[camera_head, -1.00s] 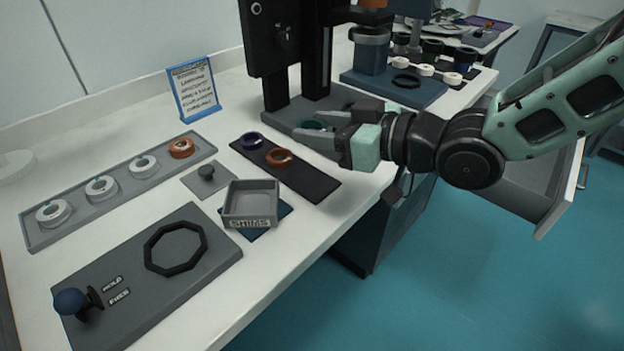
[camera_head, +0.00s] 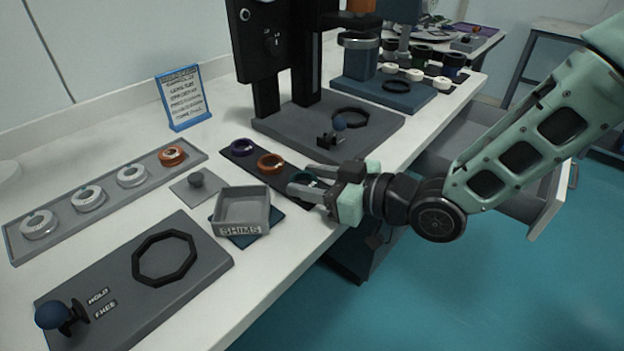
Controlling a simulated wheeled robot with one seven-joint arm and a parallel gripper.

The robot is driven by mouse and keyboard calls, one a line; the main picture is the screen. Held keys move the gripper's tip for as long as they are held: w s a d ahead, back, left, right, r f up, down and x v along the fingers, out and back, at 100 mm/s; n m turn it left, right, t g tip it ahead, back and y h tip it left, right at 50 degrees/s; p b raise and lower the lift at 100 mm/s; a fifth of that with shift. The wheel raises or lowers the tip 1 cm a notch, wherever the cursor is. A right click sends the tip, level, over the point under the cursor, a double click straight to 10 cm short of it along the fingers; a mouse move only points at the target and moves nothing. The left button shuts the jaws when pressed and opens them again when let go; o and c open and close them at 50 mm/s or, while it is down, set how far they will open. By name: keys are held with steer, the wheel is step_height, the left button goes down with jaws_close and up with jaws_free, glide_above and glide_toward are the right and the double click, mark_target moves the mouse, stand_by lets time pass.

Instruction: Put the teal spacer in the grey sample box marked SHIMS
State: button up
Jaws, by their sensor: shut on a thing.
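The grey sample box marked SHIMS (camera_head: 242,229) sits upright on the bench on a dark blue mat, and its inside looks empty. My gripper (camera_head: 299,179) is shut on the teal spacer (camera_head: 304,177), which shows as a small dark teal ring between the fingers. The gripper is to the right of the box and a little farther back, over the right end of the black mat. The fingers partly hide the spacer. I cannot tell whether the spacer touches the mat.
The black mat (camera_head: 286,183) holds a purple ring (camera_head: 242,147) and an orange ring (camera_head: 270,163). A grey plate with a small dark knob (camera_head: 196,180) is left of the box. A black stand (camera_head: 268,90) rises behind. A grey board with an octagonal ring (camera_head: 165,258) lies in front.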

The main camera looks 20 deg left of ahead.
steer(key=shift+f, duration=0.15)
steer(key=o, duration=1)
steer(key=shift+c, duration=0.2)
steer(key=s+d+m+t+h, duration=0.2)
steer(key=d+h, duration=0.5)
steer(key=d, duration=1.2)
steer(key=s+d+m+g+h, duration=0.2)
steer(key=s+d+m+h, duration=0.2)
steer(key=s+d+h, duration=0.2)
steer(key=shift+s+d+r, duration=0.4)
steer(key=shift+d+r, duration=0.05)
steer(key=shift+d, duration=0.15)
steer(key=shift+o, duration=0.6)
steer(key=s+d+r+m+g+h, duration=0.2)
steer(key=s+g, duration=0.1)
steer(key=s, duration=0.6)
steer(key=shift+r, duration=0.15)
